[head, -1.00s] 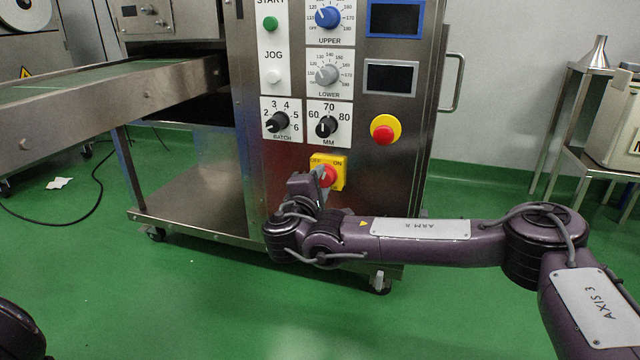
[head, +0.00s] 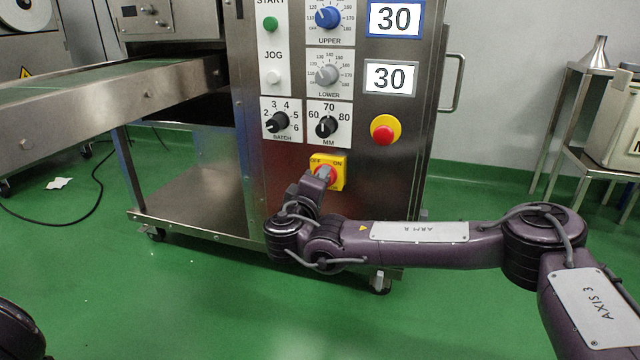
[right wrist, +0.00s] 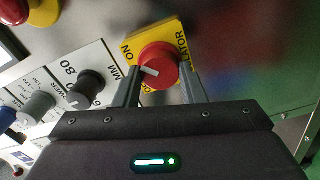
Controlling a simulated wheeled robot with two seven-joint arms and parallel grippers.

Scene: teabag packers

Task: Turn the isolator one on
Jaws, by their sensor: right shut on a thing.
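The isolator is a red rotary knob on a yellow plate (head: 340,170) marked OFF and ON, low on the machine's steel front panel. In the right wrist view the red isolator knob (right wrist: 158,66) shows with a white pointer line on its face. My right gripper (head: 322,176) is at the knob in the head view and hides part of it. In the right wrist view the right gripper (right wrist: 160,82) has one finger on each side of the knob, shut on it. My left gripper is out of view; only a dark part of my body shows at the lower left.
Two lit displays (head: 395,18) read 30. A red emergency stop (head: 384,131) on a yellow base is above right of the isolator. Black BATCH (head: 278,122) and MM (head: 326,127) knobs sit just above. A conveyor (head: 110,85) extends left.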

